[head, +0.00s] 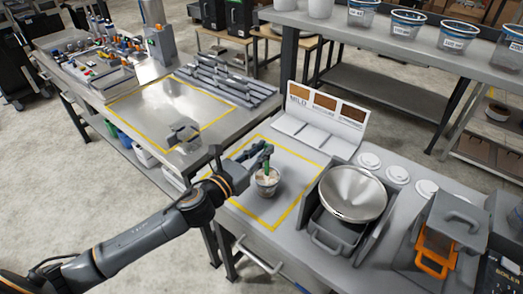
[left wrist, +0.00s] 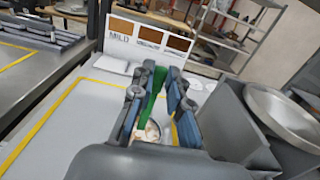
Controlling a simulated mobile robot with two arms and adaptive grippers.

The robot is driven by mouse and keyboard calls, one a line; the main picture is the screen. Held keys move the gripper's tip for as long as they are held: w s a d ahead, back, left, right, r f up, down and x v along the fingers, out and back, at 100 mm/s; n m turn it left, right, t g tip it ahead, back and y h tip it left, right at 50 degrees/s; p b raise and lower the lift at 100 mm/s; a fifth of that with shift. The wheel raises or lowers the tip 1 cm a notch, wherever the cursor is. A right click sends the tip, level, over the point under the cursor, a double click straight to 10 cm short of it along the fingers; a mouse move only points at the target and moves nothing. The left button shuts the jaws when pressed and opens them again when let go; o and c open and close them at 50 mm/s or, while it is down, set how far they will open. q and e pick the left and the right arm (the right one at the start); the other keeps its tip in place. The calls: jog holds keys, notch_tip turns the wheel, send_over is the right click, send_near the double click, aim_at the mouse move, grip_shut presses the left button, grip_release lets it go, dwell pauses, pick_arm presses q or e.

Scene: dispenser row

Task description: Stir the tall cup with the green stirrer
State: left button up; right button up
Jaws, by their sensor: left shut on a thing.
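A clear tall cup (head: 267,184) with pale, chunky contents stands upright inside the yellow outline on the right-hand table. The green stirrer (head: 267,167) stands roughly upright with its lower end in the cup. My left gripper (head: 264,151) is shut on the stirrer's upper part, just above the cup's rim. In the left wrist view the stirrer (left wrist: 153,93) shows between the fingers, and the cup (left wrist: 150,131) is partly hidden behind my gripper. The stirrer's lower tip is hidden in the contents. My right gripper is not in view.
A large metal bowl (head: 353,192) stands right of the cup. A sign (head: 327,107) with MILD on it stands behind. White lids (head: 369,161) and a grey device with an orange handle (head: 433,259) are farther right. The outlined area around the cup is mostly clear.

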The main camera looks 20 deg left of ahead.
aim_at(267, 163)
pick_arm(q)
jog(key=shift+f+b, duration=2.2)
jog(key=shift+f, duration=0.75)
jog(key=shift+d, duration=0.15)
